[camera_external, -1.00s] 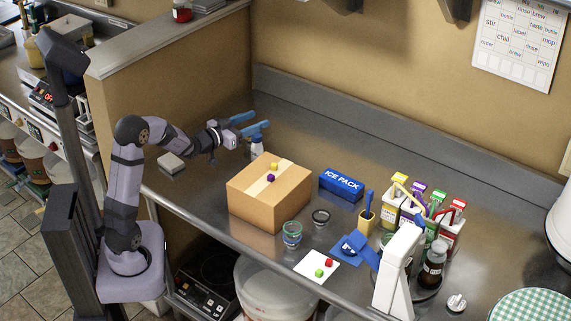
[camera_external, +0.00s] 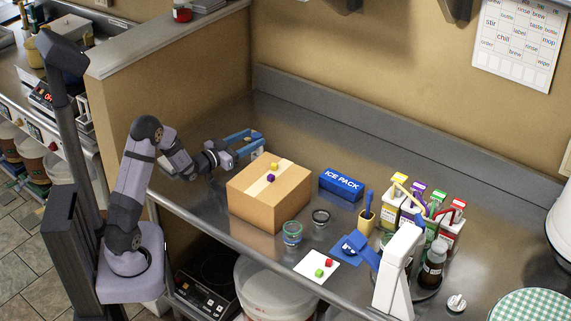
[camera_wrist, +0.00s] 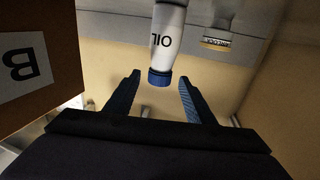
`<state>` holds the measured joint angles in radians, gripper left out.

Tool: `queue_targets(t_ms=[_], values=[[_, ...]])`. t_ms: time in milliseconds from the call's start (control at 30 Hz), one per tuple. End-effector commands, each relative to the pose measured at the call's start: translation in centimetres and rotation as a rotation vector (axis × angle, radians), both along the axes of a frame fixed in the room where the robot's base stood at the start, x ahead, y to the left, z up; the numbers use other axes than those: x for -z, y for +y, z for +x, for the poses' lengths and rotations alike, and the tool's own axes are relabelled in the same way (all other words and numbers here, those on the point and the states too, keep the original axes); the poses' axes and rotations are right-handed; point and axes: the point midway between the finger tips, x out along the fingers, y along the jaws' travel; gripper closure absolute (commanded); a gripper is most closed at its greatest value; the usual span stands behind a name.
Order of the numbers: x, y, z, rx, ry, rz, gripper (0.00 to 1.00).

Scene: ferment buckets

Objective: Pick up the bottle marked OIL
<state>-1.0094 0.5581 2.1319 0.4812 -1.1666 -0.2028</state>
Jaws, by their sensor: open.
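The bottle marked OIL shows in the wrist view as a white body (camera_wrist: 167,42) with dark lettering and a blue cap. The lettering appears upside down there. My gripper (camera_wrist: 159,78) is open and empty, with one finger on each side of the cap end and a gap to each. In the external view my gripper (camera_external: 260,141) is low over the counter, just behind the cardboard box (camera_external: 260,203). Only a little of the bottle (camera_external: 258,152) shows there, between the blue fingers and the box.
The box stands close beside my gripper and fills the left of the wrist view, with a white label marked B (camera_wrist: 24,66). Two small cubes lie on its top. A blue ice pack (camera_external: 341,184) is to its right. The counter behind is clear.

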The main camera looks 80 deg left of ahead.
Motion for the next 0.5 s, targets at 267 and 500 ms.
queue_targets(t_ms=[267, 500], values=[[0.0, 0.8, 1.4, 0.001, 0.001, -0.002, 0.51], [-0.1, 1.1, 1.9, 0.001, 0.001, -0.001, 0.51]])
